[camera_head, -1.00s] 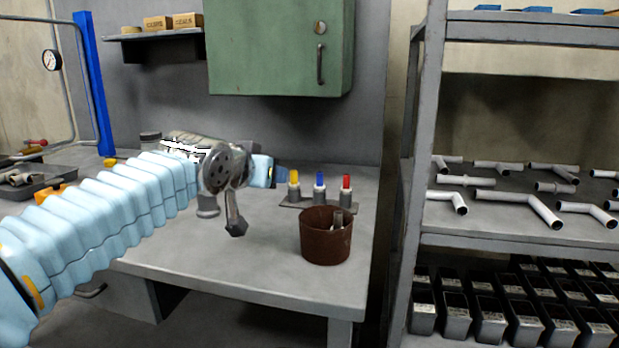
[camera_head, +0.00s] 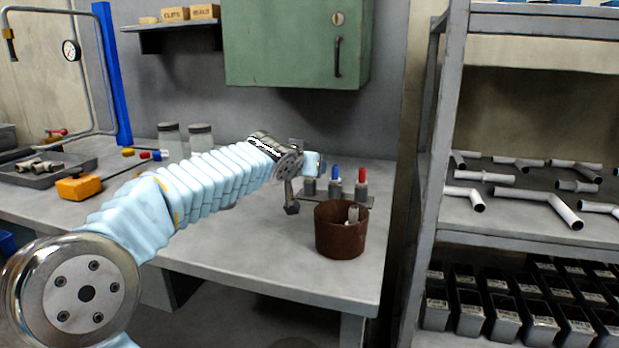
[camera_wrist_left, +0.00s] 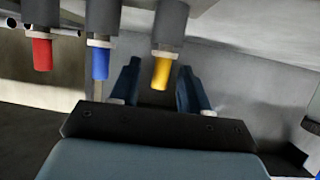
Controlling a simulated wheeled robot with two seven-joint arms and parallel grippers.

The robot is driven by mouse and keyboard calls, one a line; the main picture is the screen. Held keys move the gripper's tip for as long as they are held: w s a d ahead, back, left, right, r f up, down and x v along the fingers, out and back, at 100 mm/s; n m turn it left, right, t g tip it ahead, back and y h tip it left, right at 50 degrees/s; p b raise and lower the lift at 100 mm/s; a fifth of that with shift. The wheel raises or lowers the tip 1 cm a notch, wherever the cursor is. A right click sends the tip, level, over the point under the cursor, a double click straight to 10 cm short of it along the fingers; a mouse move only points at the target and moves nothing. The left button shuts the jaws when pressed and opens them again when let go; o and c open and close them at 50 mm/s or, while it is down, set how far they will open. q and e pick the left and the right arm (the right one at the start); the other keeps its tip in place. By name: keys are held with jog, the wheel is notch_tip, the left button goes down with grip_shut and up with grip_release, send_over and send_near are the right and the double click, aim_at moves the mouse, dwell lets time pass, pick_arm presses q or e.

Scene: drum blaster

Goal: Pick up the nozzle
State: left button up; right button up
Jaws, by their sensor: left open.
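Three nozzles with grey bodies and coloured tips stand in a row on a small plate (camera_head: 350,200) at the back right of the workbench. The blue-tipped nozzle (camera_head: 335,179) and red-tipped nozzle (camera_head: 362,182) show clearly. The yellow tip is hidden behind my left gripper (camera_head: 317,165) in the head view; the grey body (camera_head: 309,187) shows below. In the left wrist view, the yellow-tipped nozzle (camera_wrist_left: 162,70) appears between the open fingers of my left gripper (camera_wrist_left: 158,75); contact cannot be told. The blue tip (camera_wrist_left: 101,62) and red tip (camera_wrist_left: 42,54) are outside the fingers. My right gripper is out of view.
A brown bucket (camera_head: 341,240) with metal pieces stands in front of the plate. A green cabinet (camera_head: 295,45) hangs above. A shelf rack (camera_head: 447,130) with pipes stands right. Jars (camera_head: 201,137), a yellow block (camera_head: 79,188) and a tray (camera_head: 45,176) are left.

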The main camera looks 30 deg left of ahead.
pick_arm(q)
jog(key=shift+c, duration=0.4)
grip_shut()
